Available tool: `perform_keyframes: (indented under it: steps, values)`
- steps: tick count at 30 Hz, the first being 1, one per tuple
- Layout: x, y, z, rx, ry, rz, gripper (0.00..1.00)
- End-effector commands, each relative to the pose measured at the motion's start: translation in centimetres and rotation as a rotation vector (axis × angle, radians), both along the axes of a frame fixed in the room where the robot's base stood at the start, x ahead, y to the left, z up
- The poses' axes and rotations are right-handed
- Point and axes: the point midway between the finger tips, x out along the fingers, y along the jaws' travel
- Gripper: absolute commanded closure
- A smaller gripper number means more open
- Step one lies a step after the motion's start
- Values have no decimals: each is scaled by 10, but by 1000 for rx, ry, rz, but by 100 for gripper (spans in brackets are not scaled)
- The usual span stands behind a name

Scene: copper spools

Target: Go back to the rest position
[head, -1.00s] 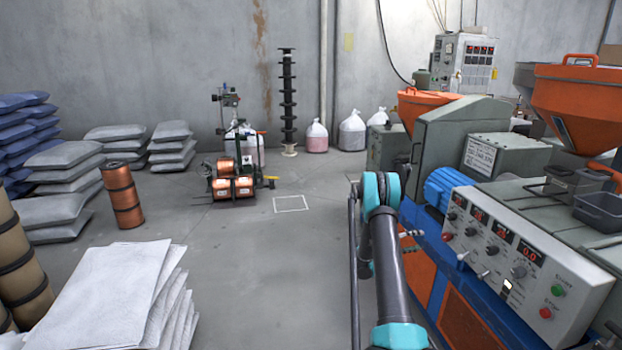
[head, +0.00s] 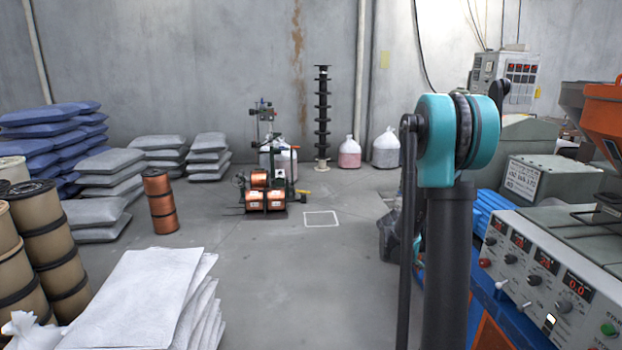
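My arm stands raised at the right of the head view, its teal elbow joint high up and a dark link below it. A stack of copper spools (head: 159,201) stands on the floor at the left. More copper spools (head: 264,199) sit on a small green stand near the middle. My gripper is apart from both.
A machine with a control panel (head: 542,285) is close on the right. White sacks (head: 135,300) lie at the front left, beside large tan spools (head: 55,245). Grey sacks (head: 105,180) and blue sacks (head: 45,130) are piled behind. The floor (head: 290,270) in the middle is clear.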

Motion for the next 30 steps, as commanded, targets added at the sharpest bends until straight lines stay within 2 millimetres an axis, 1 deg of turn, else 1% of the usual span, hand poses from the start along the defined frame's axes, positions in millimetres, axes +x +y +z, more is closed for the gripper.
perform_keyframes:
  steps: [1,5,9,14,21,24,27,30]
  values:
    - [-16,12,4,39,-5,8,44]
    - [-50,42,9,147,-18,27,44]
    - [-90,75,11,262,-32,45,44]
    - [-137,113,8,395,-47,67,44]
    - [-208,168,-4,591,-66,93,44]
    - [-232,187,-10,658,-72,103,44]
    - [-249,200,-15,709,-76,108,44]
    - [-258,208,-18,739,-79,111,44]
